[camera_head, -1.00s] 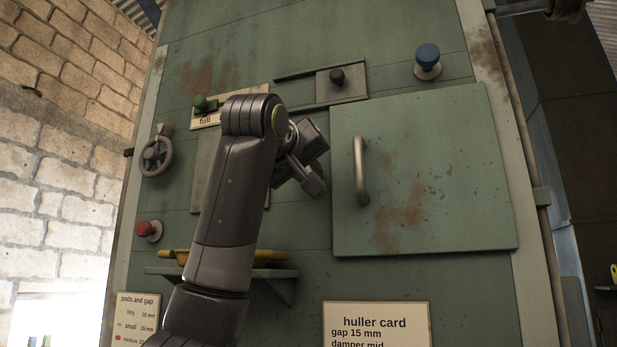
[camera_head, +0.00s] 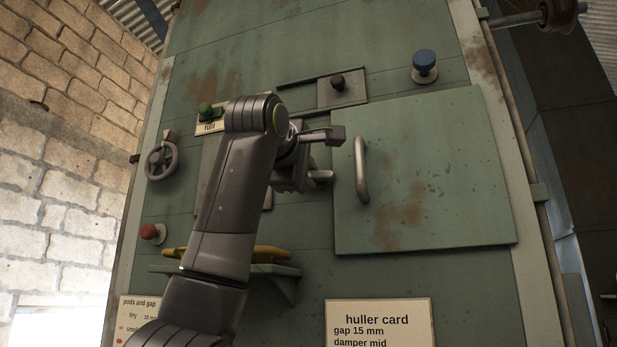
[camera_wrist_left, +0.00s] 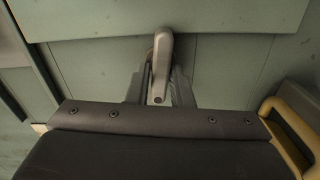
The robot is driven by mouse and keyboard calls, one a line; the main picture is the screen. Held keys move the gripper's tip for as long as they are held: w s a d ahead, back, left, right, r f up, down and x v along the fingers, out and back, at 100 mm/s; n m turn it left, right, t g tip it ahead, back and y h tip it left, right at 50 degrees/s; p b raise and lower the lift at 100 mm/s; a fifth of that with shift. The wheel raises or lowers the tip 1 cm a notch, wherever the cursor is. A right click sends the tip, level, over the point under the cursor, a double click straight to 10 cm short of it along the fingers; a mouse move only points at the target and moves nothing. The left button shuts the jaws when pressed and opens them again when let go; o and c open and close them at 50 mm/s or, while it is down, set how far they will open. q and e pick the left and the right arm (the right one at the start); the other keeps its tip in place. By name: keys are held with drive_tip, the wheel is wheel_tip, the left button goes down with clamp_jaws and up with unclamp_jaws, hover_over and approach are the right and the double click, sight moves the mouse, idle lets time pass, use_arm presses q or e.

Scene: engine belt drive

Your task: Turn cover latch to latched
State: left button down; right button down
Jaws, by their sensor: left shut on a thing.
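The cover (camera_head: 430,200) is a large green panel, closed flat on the machine front, with a grey bar handle (camera_head: 361,170). The cover latch (camera_wrist_left: 162,62) is a light grey lever by the cover's left edge. In the head view its end (camera_head: 321,177) points right, towards that edge. In the left wrist view its end overlaps the edge of a green panel. My left gripper (camera_head: 314,157) is at the latch, with its fingers on either side of the lever, shut on it. My left arm hides part of the latch area. My right gripper is in neither current view.
A handwheel (camera_head: 161,160), a green knob (camera_head: 206,111), a red knob (camera_head: 149,232), a dark slider knob (camera_head: 338,82) and a blue knob (camera_head: 425,62) stick out around the cover. A yellow object (camera_head: 262,252) lies on a small shelf below my arm.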

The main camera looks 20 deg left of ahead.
use_arm(q)
drive_tip(key=shift+f+n, duration=0.1)
drive_tip(key=shift+n, duration=0.5)
drive_tip(key=c, duration=1.6)
unclamp_jaws()
drive_tip(key=shift+c, duration=0.2)
drive_tip(key=shift+a, duration=0.1)
drive_tip(key=s+b, duration=0.8)
drive_tip(key=s, duration=0.9)
drive_tip(key=shift+s+a, duration=0.25)
drive_tip(key=shift+a, duration=0.05)
